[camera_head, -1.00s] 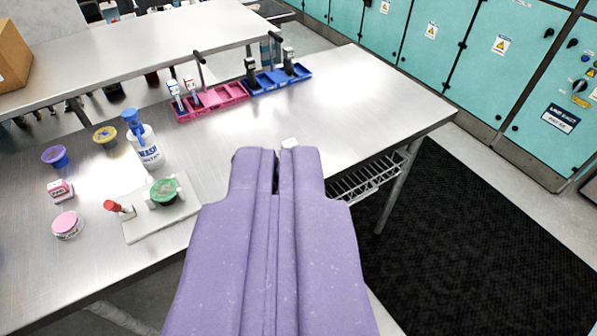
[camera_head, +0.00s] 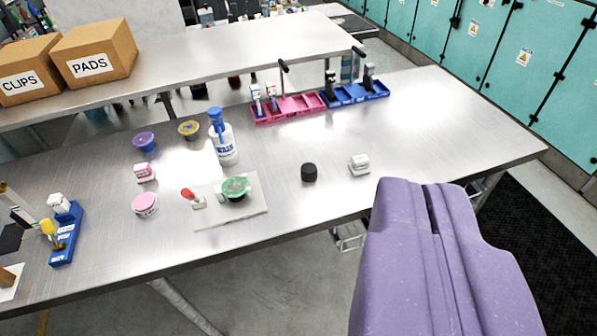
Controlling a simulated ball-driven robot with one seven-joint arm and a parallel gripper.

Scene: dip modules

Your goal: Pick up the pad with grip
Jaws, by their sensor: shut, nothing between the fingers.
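Two small blocks could be the pad with grip; I cannot tell which is meant. A white block with a raised top (camera_head: 359,164) lies on the steel bench (camera_head: 285,215), right of a black round piece (camera_head: 309,172). A pink and white block (camera_head: 145,172) lies further left, behind a round pink-topped tub (camera_head: 145,204). My gripper (camera_head: 432,190) is purple and shut, with nothing between its fingers. It is at the lower right, near the bench's front edge in the picture, right of the white block and apart from it.
A white plate (camera_head: 258,210) holds a green-topped tub and a red-handled tool. A wash bottle (camera_head: 222,140), pink (camera_head: 290,108) and blue (camera_head: 350,97) trays with upright posts, and a blue stand (camera_head: 66,235) are also on the bench. Boxes (camera_head: 95,52) sit on the raised shelf.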

